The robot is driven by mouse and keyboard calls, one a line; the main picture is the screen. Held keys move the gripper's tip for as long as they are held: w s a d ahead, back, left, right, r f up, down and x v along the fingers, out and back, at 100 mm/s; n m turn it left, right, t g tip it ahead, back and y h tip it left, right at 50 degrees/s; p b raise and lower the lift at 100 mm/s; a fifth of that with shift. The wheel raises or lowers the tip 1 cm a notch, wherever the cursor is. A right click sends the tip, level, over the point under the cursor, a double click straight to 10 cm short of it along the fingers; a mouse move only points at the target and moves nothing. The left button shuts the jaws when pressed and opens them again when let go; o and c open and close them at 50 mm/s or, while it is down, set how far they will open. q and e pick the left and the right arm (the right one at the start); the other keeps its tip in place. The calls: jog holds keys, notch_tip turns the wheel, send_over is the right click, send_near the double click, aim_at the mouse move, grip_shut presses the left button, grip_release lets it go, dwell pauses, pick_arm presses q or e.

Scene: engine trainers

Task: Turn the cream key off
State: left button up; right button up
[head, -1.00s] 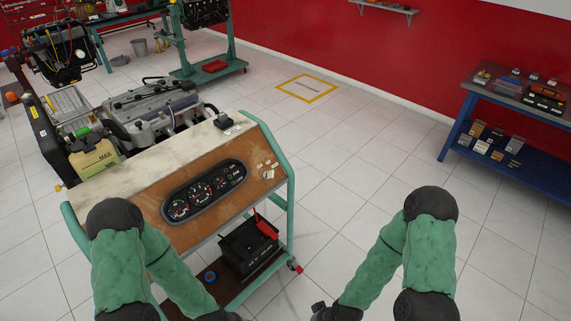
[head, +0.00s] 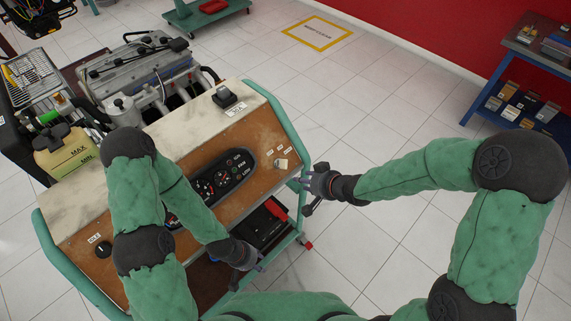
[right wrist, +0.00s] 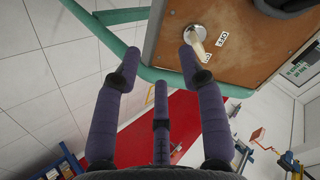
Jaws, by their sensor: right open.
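The cream key (head: 281,164) sits on the right part of the brown dash panel (head: 185,238), with small white labels beside it. In the right wrist view the key (right wrist: 198,42) shows a round metal base and a cream grip, close by one fingertip; I cannot tell if they touch. My right gripper (head: 314,186) is just off the panel's right edge, to the right of the key. Its fingers (right wrist: 160,68) are spread with nothing between them. My left gripper (head: 248,264) hangs low in front of the panel; its fingers are too small to read.
A gauge cluster (head: 237,166) lies left of the key, partly behind my left arm. A green tube frame (head: 280,125) edges the panel. A black box with a red part (head: 275,208) sits below. The floor to the right is clear up to a blue shelf (head: 490,95).

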jog(key=t, duration=0.1)
send_near(286, 164)
jog(key=f, duration=0.1)
jog(key=shift+n+y, duration=0.3)
jog(key=shift+n, duration=0.1)
jog(key=b+x, duration=0.1)
jog(key=x, duration=0.2)
jog(key=b+x, duration=0.2)
jog(key=x, duration=0.2)
jog(key=b+x, duration=0.1)
jog(key=x, duration=0.2)
jog(key=shift+w+d+f+b, duration=0.15)
jog(key=shift+w+f+b, duration=0.2)
jog(key=shift+w, duration=0.2)
grip_shut()
